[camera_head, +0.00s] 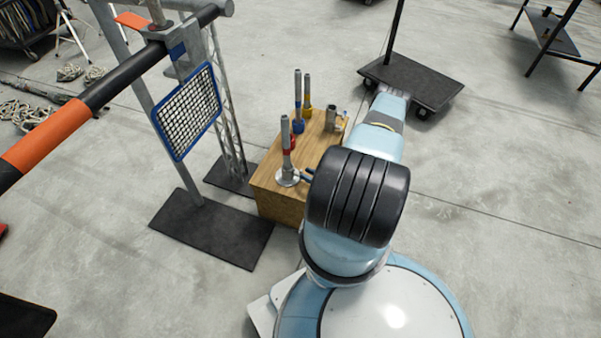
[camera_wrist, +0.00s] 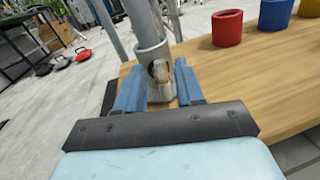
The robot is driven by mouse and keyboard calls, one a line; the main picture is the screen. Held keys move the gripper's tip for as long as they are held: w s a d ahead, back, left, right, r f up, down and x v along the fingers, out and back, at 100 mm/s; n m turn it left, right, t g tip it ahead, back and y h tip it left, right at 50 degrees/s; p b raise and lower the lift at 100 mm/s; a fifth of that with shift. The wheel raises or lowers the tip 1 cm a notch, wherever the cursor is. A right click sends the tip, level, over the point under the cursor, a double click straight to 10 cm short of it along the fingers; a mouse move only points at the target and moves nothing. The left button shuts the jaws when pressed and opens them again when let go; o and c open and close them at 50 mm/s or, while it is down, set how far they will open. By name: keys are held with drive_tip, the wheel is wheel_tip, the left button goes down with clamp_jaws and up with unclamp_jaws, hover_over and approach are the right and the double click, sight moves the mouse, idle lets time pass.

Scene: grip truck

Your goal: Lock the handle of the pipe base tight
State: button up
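The pipe base (camera_head: 288,178) is a silver round base near the front left corner of the wooden box, with a grey pipe (camera_head: 285,135) standing in it. In the wrist view it is a silver sleeve (camera_wrist: 153,58) with an oval opening that shows brown inside. My gripper (camera_wrist: 160,78) has two blue fingers apart, one at each side of the sleeve's lower part. In the head view the finger ends (camera_head: 309,173) show right of the base; my arm hides the rest. I cannot make out the handle clearly.
A red cup (camera_wrist: 227,28), a blue cup (camera_wrist: 275,13) and a yellow cup (camera_wrist: 310,8) stand right of the sleeve on the wooden top (camera_wrist: 235,75). Small metal parts (camera_head: 333,120) lie near its far right.

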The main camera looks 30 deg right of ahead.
sight(302, 171)
drive_tip(key=shift+x, duration=1.9)
